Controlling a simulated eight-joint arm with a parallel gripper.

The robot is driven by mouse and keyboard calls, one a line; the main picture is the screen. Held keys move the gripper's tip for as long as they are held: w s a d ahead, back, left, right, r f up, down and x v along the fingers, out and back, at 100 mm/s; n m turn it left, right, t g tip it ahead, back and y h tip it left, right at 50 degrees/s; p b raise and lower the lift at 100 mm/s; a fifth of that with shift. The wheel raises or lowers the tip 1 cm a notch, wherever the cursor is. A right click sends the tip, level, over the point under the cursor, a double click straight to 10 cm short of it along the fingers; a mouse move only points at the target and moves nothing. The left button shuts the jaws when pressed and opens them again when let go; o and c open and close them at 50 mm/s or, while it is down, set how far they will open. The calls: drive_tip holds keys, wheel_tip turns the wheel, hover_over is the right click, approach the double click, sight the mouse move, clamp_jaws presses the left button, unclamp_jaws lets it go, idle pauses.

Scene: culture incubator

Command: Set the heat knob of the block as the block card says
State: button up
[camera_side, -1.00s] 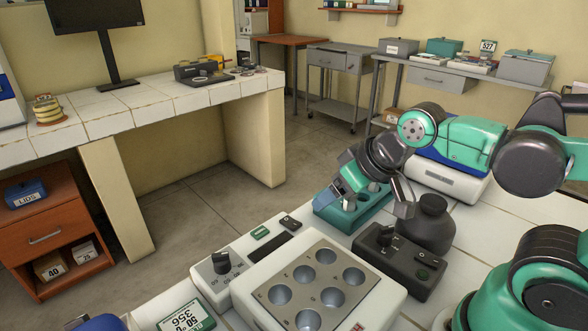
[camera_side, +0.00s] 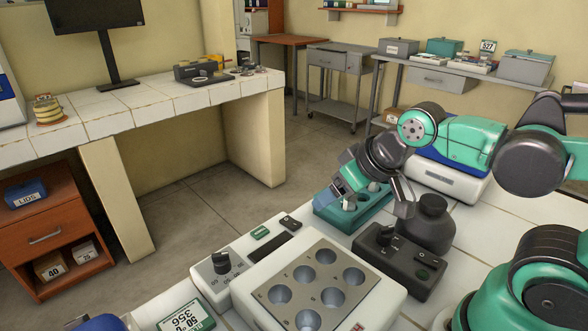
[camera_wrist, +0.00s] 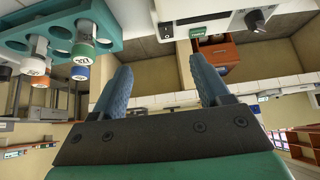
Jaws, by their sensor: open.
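The white heating block (camera_side: 385,309) has a grey metal plate (camera_side: 313,286) with several round wells. Its dark heat knob (camera_side: 222,262) stands on the white panel at the block's left; the pointer setting is too small to read. A dark knob on a white panel also shows at the top right of the wrist view (camera_wrist: 255,20). My gripper (camera_wrist: 161,77) is open and empty, with two blue fingers apart. In the side view it hangs near the teal rack, away from the knob.
The teal rack (camera_wrist: 113,20) holds several capped vials. A dark bottle (camera_side: 425,226) and a dark box with its own knob (camera_side: 405,270) stand right of the block. A small black switch (camera_side: 290,223) and green label (camera_side: 260,233) sit on the panel. Space above the panel is clear.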

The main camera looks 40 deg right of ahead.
idle(0.5)
drive_tip(key=n+g+y, duration=0.3)
drive_tip(key=n+g, duration=0.1)
drive_tip(key=n, duration=0.5)
hover_over(223, 254)
drive_tip(key=s+d, duration=0.2)
drive_tip(key=f, duration=0.4)
drive_tip(key=shift+w+a, duration=0.1)
drive_tip(key=shift+w, duration=0.15)
drive_tip(key=shift+w+a+f, duration=0.15)
drive_tip(key=shift+a+f, duration=0.15)
drive_tip(key=shift+f, duration=0.1)
drive_tip(key=shift+x, duration=2.4)
clamp_jaws()
